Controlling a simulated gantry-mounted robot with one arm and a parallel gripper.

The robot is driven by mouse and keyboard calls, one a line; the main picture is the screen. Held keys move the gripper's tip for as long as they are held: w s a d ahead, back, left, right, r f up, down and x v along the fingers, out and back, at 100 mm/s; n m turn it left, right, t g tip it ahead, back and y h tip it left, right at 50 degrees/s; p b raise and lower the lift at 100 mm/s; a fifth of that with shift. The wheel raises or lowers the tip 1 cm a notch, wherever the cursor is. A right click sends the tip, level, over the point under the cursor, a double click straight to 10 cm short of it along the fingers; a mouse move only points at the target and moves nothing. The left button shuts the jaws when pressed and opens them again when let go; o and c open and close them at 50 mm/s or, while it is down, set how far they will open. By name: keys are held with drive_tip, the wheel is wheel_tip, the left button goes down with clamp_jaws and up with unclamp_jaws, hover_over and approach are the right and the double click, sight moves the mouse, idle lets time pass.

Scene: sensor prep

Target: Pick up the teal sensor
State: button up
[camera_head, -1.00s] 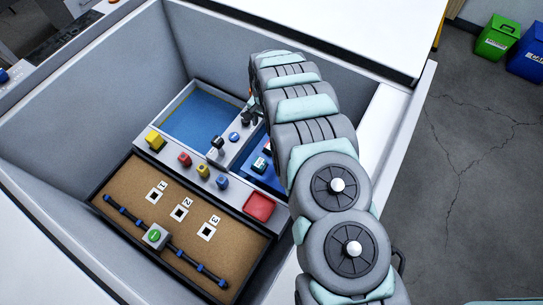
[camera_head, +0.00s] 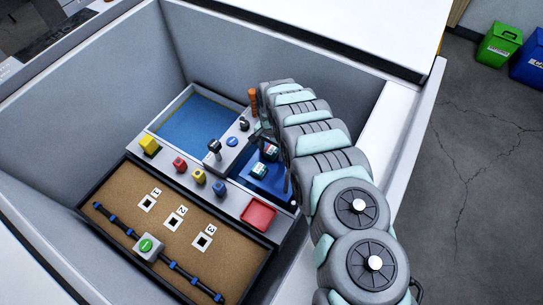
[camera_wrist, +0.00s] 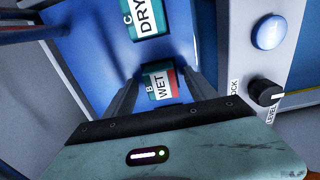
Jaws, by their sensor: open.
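Two teal sensors lie in the blue tray (camera_head: 276,181). In the wrist view one is labelled "B WET" with a red patch (camera_wrist: 161,86), and the other is labelled "C DRY" (camera_wrist: 147,17), farther off at the top. In the head view, one teal sensor (camera_head: 270,152) is beside the arm and another (camera_head: 258,170) is nearer the camera; I cannot tell which is which there. My gripper (camera_wrist: 165,76) is open, with its fingers on either side of the "B WET" sensor in the picture. Its lower part is hidden, and contact is not visible.
A panel with a blue button (camera_wrist: 269,33) and a black knob (camera_wrist: 264,92) stands right of the tray in the wrist view. A blue-floored basin (camera_head: 201,122), a red tray (camera_head: 258,215) and a cork board (camera_head: 182,215) share the grey-walled box.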

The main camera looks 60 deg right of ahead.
drive_tip(key=shift+w+f, duration=0.1)
drive_tip(key=shift+f, duration=0.05)
clamp_jaws()
idle(0.6)
